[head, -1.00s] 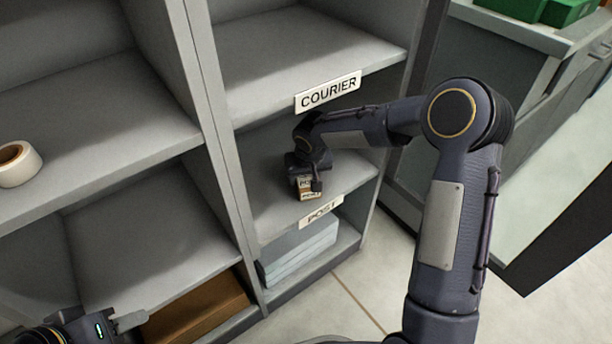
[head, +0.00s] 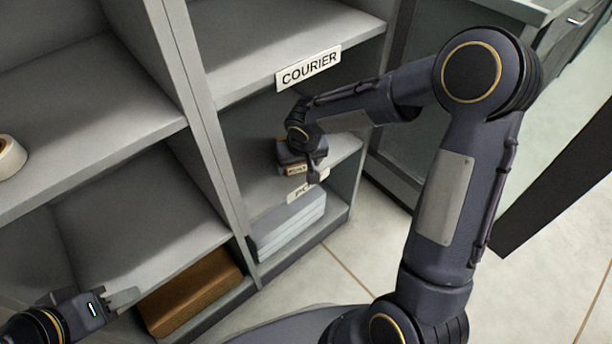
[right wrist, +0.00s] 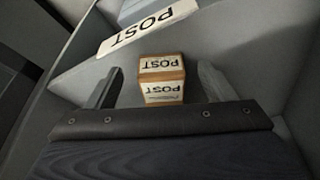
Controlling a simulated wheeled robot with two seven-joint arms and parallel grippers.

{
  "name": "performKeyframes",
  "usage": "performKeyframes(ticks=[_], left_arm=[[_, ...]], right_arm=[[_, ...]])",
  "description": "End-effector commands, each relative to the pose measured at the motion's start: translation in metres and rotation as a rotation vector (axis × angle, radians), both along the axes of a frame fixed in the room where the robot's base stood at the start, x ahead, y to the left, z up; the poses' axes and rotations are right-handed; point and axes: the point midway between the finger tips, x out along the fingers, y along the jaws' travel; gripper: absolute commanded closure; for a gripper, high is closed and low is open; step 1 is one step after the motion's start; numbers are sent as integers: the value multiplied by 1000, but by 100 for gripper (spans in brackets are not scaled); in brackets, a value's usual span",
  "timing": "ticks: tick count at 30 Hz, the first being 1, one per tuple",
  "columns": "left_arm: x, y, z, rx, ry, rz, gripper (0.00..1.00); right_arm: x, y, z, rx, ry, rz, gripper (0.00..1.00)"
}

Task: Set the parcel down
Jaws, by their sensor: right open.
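The parcel (right wrist: 162,79) is a small brown box with white POST labels. In the right wrist view it stands between the two fingers of my right gripper (right wrist: 160,88), with a visible gap on each side. The fingers are open. In the head view the parcel (head: 296,170) is mostly hidden under my right gripper (head: 304,174), at the shelf (head: 255,195) with the POST sign (head: 299,192). Whether its underside rests on the shelf is hard to tell. My left gripper (head: 125,298) is at the lower left, away from the parcel; its opening is unclear.
The COURIER shelf (head: 290,35) is directly above. Below are pale blue boxes (head: 288,225), with a brown box (head: 190,292) to their left. A white tape roll (head: 10,155) lies on a left shelf. An upright divider (head: 205,110) stands left of the right gripper.

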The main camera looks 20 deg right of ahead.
Motion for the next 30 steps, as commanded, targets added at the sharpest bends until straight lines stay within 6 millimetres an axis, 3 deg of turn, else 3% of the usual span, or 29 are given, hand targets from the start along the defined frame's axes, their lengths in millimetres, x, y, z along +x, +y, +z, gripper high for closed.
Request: performKeyframes(ticks=[6, 11, 14, 17, 23, 27, 30], left_arm=[[0, 0, 1, 0, 0, 0, 64], [0, 0, 1, 0, 0, 0, 64], [0, 0, 1, 0, 0, 0, 64], [0, 0, 1, 0, 0, 0, 64], [0, 0, 1, 0, 0, 0, 64], [0, 0, 1, 0, 0, 0, 64], [0, 0, 1, 0, 0, 0, 64]], right_arm=[[-41, 2, 0, -1, 0, 2, 24], [-54, 2, 1, 0, -2, 0, 24], [-62, -6, 10, 2, -8, -14, 24], [-80, -23, 34, 12, -17, -46, 24], [-152, -54, 87, 103, -40, -109, 24], [-203, -53, 109, 211, -80, -110, 24], [-229, -45, 118, 284, -120, -91, 24]])
